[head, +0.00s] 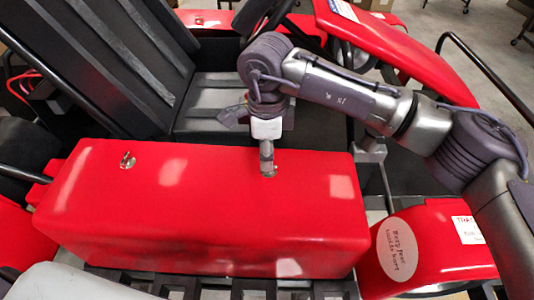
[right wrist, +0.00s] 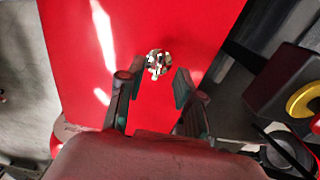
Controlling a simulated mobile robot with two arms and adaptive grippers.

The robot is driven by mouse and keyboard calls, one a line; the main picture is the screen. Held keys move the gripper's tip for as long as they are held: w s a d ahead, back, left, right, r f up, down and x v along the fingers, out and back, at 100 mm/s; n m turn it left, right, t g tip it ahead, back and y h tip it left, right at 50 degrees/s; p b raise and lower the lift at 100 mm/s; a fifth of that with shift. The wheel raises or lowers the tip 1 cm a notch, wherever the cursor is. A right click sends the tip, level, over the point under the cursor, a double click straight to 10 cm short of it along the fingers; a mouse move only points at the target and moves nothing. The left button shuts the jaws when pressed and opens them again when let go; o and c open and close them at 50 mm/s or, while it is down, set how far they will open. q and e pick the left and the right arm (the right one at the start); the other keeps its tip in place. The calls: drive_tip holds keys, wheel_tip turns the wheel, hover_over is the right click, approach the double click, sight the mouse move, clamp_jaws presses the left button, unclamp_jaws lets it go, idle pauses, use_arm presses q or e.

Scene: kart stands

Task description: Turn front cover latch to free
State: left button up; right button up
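A long red cover (head: 205,225) lies across the middle of the head view. One small metal latch (head: 128,160) sits on its top at the left, with nothing over it. My right gripper (head: 267,158) points down over the right part of the cover. Another metal latch (head: 269,173) shows at its tips, partly hidden by the fingers. In the right wrist view, my right gripper (right wrist: 154,84) has its two fingers apart. The shiny latch (right wrist: 158,64) lies just beyond and between the tips; I cannot tell whether they touch it. My left gripper is out of view.
A black seat (head: 120,60) and a steering wheel (head: 285,20) are behind the cover. A red body panel (head: 400,50) is at the upper right. A red pod with a round white sticker (head: 398,249) is at the lower right. Black tube rails stand at the sides.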

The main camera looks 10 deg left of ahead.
drive_tip(key=shift+s+f+p, duration=0.1)
drive_tip(key=shift+f+p, duration=0.25)
drive_tip(key=shift+f, duration=1.1)
drive_tip(key=shift+c, duration=0.3)
clamp_jaws()
